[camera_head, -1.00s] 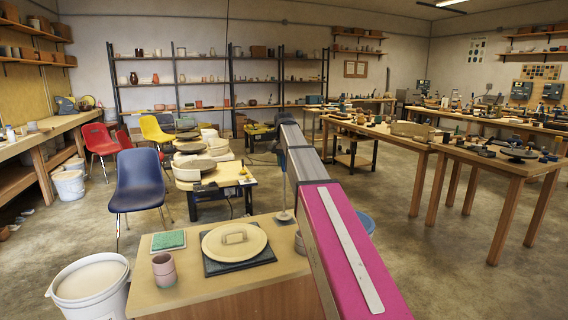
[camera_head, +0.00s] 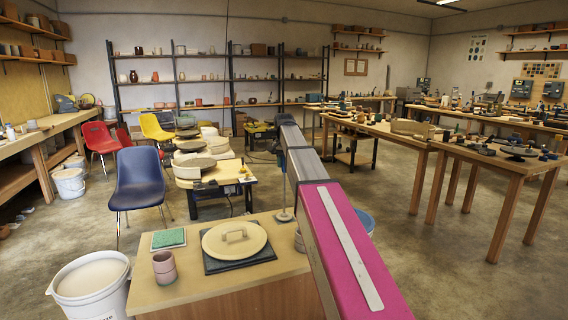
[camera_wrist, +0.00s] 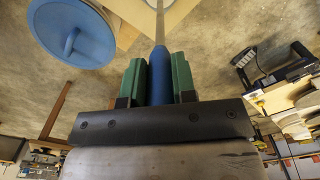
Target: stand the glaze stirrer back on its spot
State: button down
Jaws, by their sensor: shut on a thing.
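The glaze stirrer has a blue handle, which shows in the wrist view (camera_wrist: 160,72), and a thin pale shaft running up out of that picture. In the head view its thin shaft (camera_head: 284,190) stands about upright beside my arm, with a round grey foot at the back edge of the near table (camera_head: 190,284). I cannot tell whether the foot touches the tabletop. My gripper (camera_wrist: 160,78) has green fingers shut on the blue handle from both sides.
On the near table are a round cream lid (camera_head: 234,238) on a dark slab, a green pad (camera_head: 168,238) and a pinkish cup (camera_head: 164,267). A white bucket (camera_head: 92,288) stands left. A blue round lid (camera_wrist: 72,32) lies beyond the table. A blue chair (camera_head: 139,182) stands behind.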

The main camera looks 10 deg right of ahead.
jog(key=shift+f, duration=0.35)
jog(key=c, duration=0.8)
grip_release()
jog(key=shift+c, duration=0.2)
jog(key=shift+r, duration=4)
